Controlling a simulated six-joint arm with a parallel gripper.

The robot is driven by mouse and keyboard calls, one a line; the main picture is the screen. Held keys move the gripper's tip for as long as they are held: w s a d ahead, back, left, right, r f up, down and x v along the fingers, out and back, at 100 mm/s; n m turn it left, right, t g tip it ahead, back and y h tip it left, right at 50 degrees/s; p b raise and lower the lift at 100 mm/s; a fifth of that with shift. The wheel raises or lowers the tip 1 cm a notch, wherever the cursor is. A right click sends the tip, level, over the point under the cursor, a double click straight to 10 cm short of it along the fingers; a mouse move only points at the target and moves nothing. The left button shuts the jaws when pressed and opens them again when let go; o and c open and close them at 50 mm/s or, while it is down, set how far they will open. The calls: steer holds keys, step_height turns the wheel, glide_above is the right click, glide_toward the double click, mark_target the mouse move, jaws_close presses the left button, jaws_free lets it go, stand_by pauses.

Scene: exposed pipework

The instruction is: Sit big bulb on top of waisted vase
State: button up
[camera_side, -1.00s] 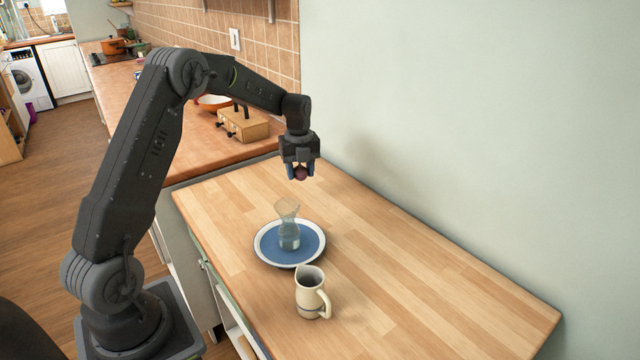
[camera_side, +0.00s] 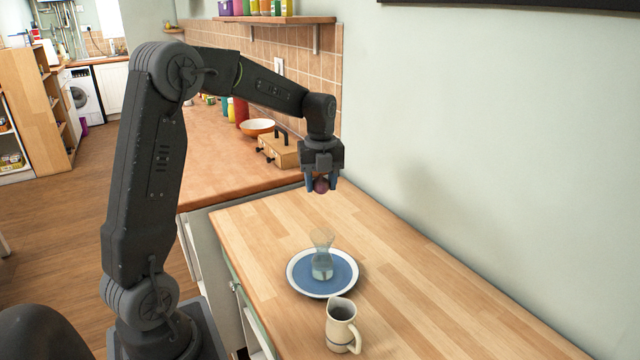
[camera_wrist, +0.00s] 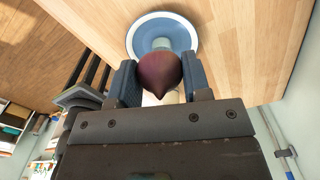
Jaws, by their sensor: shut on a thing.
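The big bulb is a dark red-purple onion-shaped thing (camera_side: 321,185), and it also shows in the wrist view (camera_wrist: 160,73) with its point towards the camera. My gripper (camera_side: 322,184) is shut on it, a blue-grey finger on each side, in the wrist view too (camera_wrist: 160,80). The waisted vase (camera_side: 322,262) is clear glass, narrow in the middle, and stands upright on a blue plate with a white rim (camera_side: 297,282). My gripper holds the bulb above the vase, clearly apart from it in the side view. In the wrist view the bulb hides most of the vase.
A cream jug (camera_side: 341,326) stands in front of the plate, close to its rim. The wooden worktop (camera_side: 430,290) is clear to the right, up to the wall. A wooden box (camera_side: 280,150) and an orange-and-white bowl (camera_side: 257,127) stand on the counter behind.

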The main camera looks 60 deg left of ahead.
glide_toward(322, 255)
steer(key=w+a+r, duration=0.1)
steer(key=a+r, duration=0.1)
steer(key=shift+s+d+f, duration=0.1)
steer(key=shift+d+f, duration=0.3)
steer(key=shift+f, duration=0.05)
steer(key=shift+f, duration=0.1)
stand_by(0.3)
steer(key=shift+f, duration=1.05)
steer(key=shift+f, duration=1.05)
stand_by(0.4)
steer(key=o, duration=1)
